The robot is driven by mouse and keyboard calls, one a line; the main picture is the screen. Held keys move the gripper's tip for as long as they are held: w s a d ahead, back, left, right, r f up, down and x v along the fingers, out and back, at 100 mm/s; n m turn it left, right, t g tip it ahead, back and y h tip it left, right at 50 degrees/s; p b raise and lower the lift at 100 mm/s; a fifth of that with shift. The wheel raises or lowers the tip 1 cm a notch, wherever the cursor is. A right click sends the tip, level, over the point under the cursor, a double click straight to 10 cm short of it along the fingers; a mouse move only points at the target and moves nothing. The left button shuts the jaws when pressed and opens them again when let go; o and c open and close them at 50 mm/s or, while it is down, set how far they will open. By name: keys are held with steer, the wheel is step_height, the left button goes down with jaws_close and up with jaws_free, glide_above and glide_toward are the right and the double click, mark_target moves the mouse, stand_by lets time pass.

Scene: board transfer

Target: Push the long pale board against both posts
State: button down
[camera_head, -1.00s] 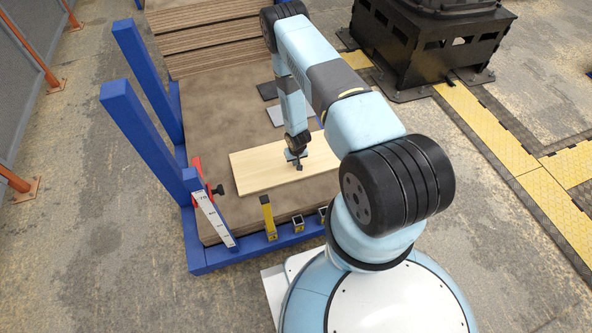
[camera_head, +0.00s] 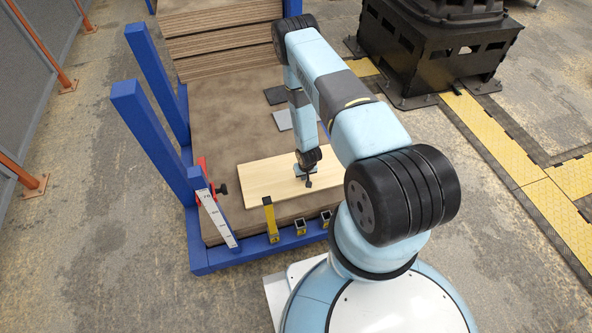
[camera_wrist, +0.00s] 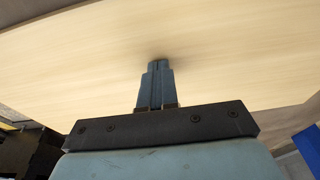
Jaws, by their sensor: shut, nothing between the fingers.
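The long pale board (camera_head: 268,178) lies flat on the brown deck (camera_head: 229,116), its right part hidden behind my arm. My gripper (camera_head: 308,183) is shut and empty, pointing down at the board's middle. In the wrist view its fingertips (camera_wrist: 157,62) meet the board's pale face (camera_wrist: 70,65); whether they touch is unclear. A yellow post (camera_head: 270,219) stands at the deck's front edge, overlapping the board's near edge; I cannot tell contact. No second yellow post shows clearly.
Two blue uprights (camera_head: 150,125) (camera_head: 158,70) stand on the left, with a red clamp (camera_head: 202,178) and a white scale (camera_head: 217,216) near the corner. Stacked brown sheets (camera_head: 216,45) lie at the back. Dark and grey plates (camera_head: 276,95) (camera_head: 283,119) lie beyond the board.

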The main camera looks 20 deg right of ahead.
steer(key=s, duration=1.2)
steer(key=shift+s+a+f, duration=0.15)
steer(key=shift+a+f, duration=0.15)
steer(key=shift+f, duration=0.05)
steer(key=shift+w+r, duration=0.2)
steer(key=shift+r, duration=0.45)
steer(key=shift+s, duration=0.1)
steer(key=s, duration=1.1)
steer(key=shift+s, duration=0.4)
steer(key=shift+w+r, duration=0.1)
